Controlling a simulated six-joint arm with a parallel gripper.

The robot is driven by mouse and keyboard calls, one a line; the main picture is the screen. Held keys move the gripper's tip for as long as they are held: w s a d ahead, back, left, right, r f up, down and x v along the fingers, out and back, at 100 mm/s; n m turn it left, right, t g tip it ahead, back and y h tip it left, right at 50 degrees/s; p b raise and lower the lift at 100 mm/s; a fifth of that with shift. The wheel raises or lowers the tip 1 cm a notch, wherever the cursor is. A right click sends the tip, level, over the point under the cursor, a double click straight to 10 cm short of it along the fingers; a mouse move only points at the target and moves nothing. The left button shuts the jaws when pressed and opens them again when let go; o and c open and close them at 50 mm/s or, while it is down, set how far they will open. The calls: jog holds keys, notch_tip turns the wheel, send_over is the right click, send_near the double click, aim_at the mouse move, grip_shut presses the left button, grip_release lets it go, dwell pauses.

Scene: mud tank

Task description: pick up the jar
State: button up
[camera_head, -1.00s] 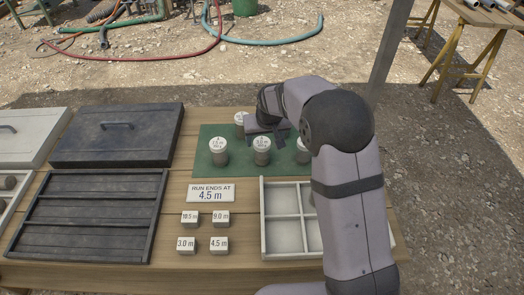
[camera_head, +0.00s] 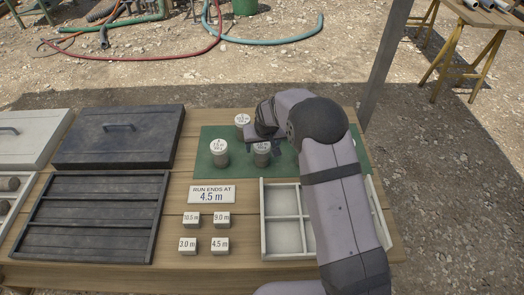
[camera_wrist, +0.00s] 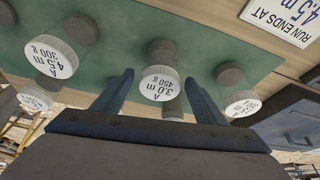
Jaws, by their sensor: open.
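Several stubby grey jars with white labelled lids stand on a green mat (camera_head: 205,135). The jar marked 3.0 m, 450 g (camera_head: 262,158) is the middle one; in the wrist view its lid (camera_wrist: 160,83) lies between my fingertips. My gripper (camera_head: 268,143) is open above or around this jar; I cannot tell how deep the fingers reach. A 7.5 m jar (camera_head: 219,153) stands left of it and another jar (camera_head: 242,121) behind. The 4.5 m, 300 g jar (camera_wrist: 52,57) and a further jar (camera_wrist: 30,100) show in the wrist view; my arm hides them in the head view.
A white divided tray (camera_head: 283,236) is in front of the mat, partly behind my arm. A sign (camera_head: 211,194) reads "RUN ENDS AT 4.5 m", with several small depth blocks (camera_head: 205,232) before it. A dark slotted tray (camera_head: 92,215) and dark lid (camera_head: 118,137) lie left.

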jog(key=shift+w+f, duration=0.25)
jog(key=shift+f, duration=0.4)
jog(key=c, duration=1.4)
jog(key=shift+r+b, duration=0.9)
jog(key=shift+r, duration=4.2)
jog(key=shift+c, duration=0.2)
